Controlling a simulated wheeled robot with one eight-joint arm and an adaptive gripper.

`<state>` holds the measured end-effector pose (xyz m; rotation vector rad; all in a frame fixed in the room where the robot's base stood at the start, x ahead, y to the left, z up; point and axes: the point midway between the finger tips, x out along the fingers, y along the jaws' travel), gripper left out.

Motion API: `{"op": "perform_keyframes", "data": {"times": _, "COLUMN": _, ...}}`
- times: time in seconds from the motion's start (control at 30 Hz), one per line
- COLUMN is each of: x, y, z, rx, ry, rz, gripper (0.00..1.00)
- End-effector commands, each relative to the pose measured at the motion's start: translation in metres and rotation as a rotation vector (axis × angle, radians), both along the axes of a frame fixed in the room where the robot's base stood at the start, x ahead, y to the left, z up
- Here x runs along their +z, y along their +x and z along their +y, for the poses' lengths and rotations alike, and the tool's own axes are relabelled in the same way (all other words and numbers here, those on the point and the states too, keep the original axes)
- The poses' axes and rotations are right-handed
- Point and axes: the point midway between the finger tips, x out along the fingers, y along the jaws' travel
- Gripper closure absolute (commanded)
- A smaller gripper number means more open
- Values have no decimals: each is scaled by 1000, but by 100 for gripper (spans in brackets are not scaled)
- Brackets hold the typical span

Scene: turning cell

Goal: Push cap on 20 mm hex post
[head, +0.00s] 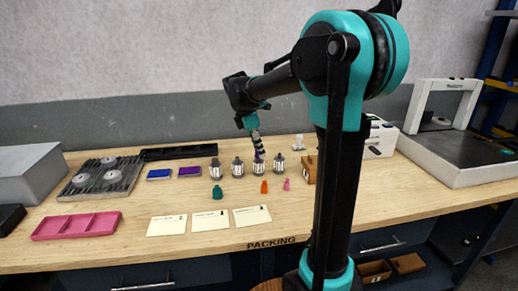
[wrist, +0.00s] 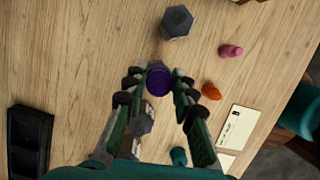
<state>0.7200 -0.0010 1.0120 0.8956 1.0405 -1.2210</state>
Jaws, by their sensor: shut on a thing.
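My gripper (wrist: 159,88) is shut on a purple cap (wrist: 159,80), held between the fingertips. In the head view the purple cap (head: 259,157) is right at the top of the third grey post from the left (head: 259,169); I cannot tell whether it touches or sits on it. The cap and fingers hide that post in the wrist view. The rightmost post (head: 279,164) is bare and shows a hexagonal top in the wrist view (wrist: 177,22). Two more posts stand to the left (head: 238,168) (head: 215,169). Their size marks are too small to read.
A teal cap (head: 217,192), an orange cap (head: 264,187) and a pink cap (head: 286,184) stand in front of the posts. Cards (head: 211,220) lie near the front edge. A wooden block (head: 309,170) is just right of the posts; a grey slotted plate (head: 100,178) is left.

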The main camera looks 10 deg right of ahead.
Motion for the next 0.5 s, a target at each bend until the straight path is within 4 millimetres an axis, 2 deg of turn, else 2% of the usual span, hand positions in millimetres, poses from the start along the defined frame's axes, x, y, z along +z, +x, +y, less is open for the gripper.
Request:
{"op": "perform_keyframes", "data": {"times": 0.23, "x": 0, "y": 0, "z": 0, "rx": 0, "ry": 0, "rz": 0, "gripper": 84}}
{"op": "perform_keyframes", "data": {"times": 0.27, "x": 0, "y": 0, "z": 0, "rx": 0, "ry": 0, "rz": 0, "gripper": 72}}
{"op": "perform_keyframes", "data": {"times": 0.3, "x": 0, "y": 0, "z": 0, "rx": 0, "ry": 0, "rz": 0, "gripper": 67}}
{"op": "perform_keyframes", "data": {"times": 0.43, "x": 0, "y": 0, "z": 0, "rx": 0, "ry": 0, "rz": 0, "gripper": 51}}
{"op": "perform_keyframes", "data": {"times": 0.5, "x": 0, "y": 0, "z": 0, "rx": 0, "ry": 0, "rz": 0, "gripper": 50}}
